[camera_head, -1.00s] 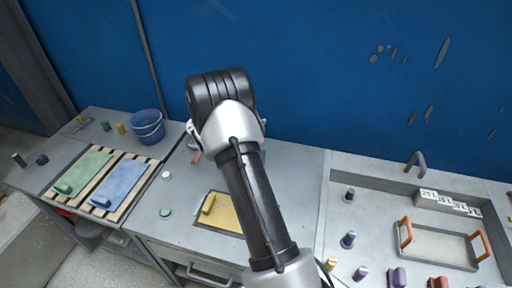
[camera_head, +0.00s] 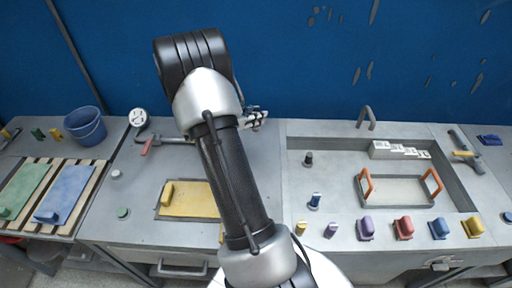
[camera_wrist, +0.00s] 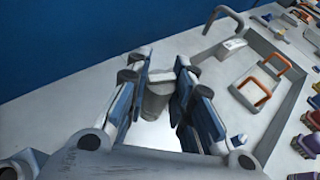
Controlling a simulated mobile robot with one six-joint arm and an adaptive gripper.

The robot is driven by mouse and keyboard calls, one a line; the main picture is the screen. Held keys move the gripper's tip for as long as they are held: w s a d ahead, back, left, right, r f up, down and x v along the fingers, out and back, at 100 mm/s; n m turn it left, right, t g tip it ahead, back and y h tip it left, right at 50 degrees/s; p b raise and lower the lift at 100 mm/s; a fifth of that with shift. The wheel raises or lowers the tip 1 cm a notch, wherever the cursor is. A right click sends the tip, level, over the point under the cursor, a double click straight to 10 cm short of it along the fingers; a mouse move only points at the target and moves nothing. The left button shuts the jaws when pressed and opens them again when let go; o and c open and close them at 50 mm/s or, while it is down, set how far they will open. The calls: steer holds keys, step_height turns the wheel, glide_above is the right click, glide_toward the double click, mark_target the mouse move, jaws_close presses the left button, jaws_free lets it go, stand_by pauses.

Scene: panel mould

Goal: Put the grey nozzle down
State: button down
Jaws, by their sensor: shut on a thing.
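My gripper (camera_wrist: 160,78) is shut on the grey nozzle (camera_wrist: 156,100), a grey cylinder between the blue-padded fingers in the wrist view. The white-grey worktop lies behind the nozzle there; I cannot tell how high it is held. In the head view my gripper (camera_head: 256,118) shows only partly, beside the arm near the blue back wall, above the rear of the middle bench. The nozzle cannot be made out there.
A sunken basin (camera_head: 337,146) to the right holds a tray with orange handles (camera_head: 367,187), a dark fitting (camera_head: 308,159) and white number blocks (camera_head: 398,150). Several coloured blocks line its front edge. A yellow panel (camera_head: 192,200) and a gauge (camera_head: 138,118) are on the left.

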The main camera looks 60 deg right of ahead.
step_height(320, 180, down, 15)
steer(key=b, duration=0.3)
steer(key=shift+r+b, duration=0.15)
steer(key=shift+b, duration=0.15)
steer(key=shift+f, duration=0.25)
steer(key=c, duration=1.4)
jaws_free()
steer(key=shift+r, duration=0.15)
